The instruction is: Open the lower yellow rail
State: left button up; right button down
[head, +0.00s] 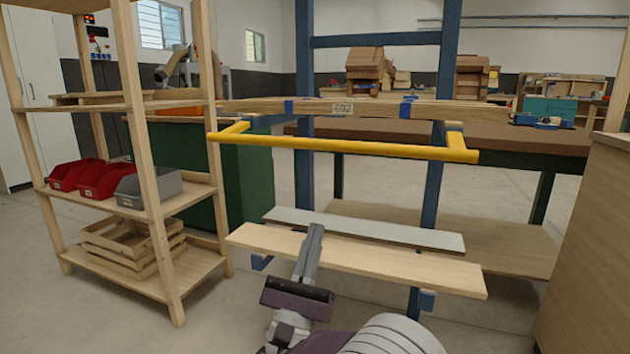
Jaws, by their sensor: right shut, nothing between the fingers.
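A yellow rail (342,147) runs level across the front of a blue upright frame (303,62). Its short end arms reach back toward the frame, just below a wooden board labelled 602 (343,108). Only one yellow rail is in view. My right gripper (315,231) is shut and empty, with its fingers pointing up and away. In the picture it lies below the rail, in front of the lower pale planks (400,268). It appears clear of the rail; whether it touches the planks I cannot tell. My left gripper is not in view.
A wooden shelf rack (150,180) at the left holds red bins (104,180), a grey bin (149,187) and a wooden crate (132,243). A brown-topped bench (530,142) stands behind the frame. A wooden cabinet (590,250) closes off the right side.

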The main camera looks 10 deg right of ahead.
jog(key=p, duration=0.9)
send_near(326, 148)
jog(key=shift+w+d+r, duration=1.6)
jog(key=shift+w+d, duration=0.45)
jog(key=shift+w, duration=0.45)
jog(key=r+g+p, duration=0.1)
jog(key=p, duration=0.2)
jog(key=r+g+y+p, duration=0.1)
jog(key=r+p, duration=0.1)
jog(key=p, duration=0.1)
jog(key=s+r+y+p, duration=0.1)
jog(key=p, duration=0.3)
jog(key=shift+a+r+g, duration=0.35)
jog(key=shift+g, duration=0.05)
jog(key=shift+f, duration=0.25)
